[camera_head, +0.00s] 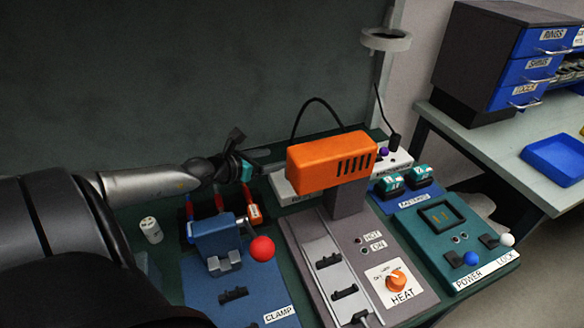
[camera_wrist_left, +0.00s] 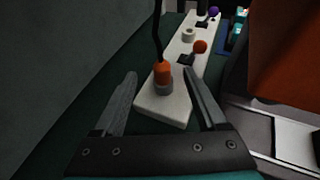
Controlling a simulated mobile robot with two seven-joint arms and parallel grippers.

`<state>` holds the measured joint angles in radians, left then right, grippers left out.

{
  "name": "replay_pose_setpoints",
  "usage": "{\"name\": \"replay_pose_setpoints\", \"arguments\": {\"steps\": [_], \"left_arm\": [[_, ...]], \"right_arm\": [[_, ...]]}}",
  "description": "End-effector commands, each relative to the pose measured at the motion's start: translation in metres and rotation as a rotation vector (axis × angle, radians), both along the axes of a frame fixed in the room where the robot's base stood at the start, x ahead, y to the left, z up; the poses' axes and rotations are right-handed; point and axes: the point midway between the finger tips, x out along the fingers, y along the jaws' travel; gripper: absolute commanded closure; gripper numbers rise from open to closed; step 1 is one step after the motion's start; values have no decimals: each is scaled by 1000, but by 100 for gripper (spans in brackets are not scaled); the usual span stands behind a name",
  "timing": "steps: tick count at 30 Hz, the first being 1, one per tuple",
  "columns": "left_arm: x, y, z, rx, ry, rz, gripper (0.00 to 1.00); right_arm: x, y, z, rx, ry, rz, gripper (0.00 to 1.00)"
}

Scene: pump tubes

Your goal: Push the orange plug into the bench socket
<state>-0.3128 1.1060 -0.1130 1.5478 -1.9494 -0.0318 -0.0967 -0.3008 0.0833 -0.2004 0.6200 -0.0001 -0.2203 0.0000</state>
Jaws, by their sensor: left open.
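The orange plug (camera_wrist_left: 162,70) stands upright on the near end of a white socket strip (camera_wrist_left: 160,109) in the left wrist view. A grey collar is around its lower part and a black cord rises from its top. I cannot tell how deep it sits. The strip's left end (camera_head: 283,187) and right end (camera_head: 396,160) show in the head view, where the orange heater head hides the plug. My left gripper (camera_head: 266,162) is open behind and left of the heater head. Its fingers are on either side of the plug, apart from it. My right gripper is not in view.
The orange heater head (camera_head: 318,163) is close to my left gripper. An orange-red knob (camera_wrist_left: 200,47), a white ring (camera_wrist_left: 188,35) and a purple knob (camera_wrist_left: 213,12) are farther along the strip. A blue clamp (camera_head: 215,238) and a teal power box (camera_head: 450,235) are nearer.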

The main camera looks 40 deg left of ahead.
Motion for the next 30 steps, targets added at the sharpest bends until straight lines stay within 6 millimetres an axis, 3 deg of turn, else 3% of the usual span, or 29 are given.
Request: {"name": "replay_pose_setpoints", "arguments": {"steps": [8,19,30], "left_arm": [[24,-1,-11,-1,-2,0,26],[36,-1,-17,-1,-2,0,26],[65,-4,-34,-1,-2,0,26]], "right_arm": [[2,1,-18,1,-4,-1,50],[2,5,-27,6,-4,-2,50],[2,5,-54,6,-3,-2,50]]}}
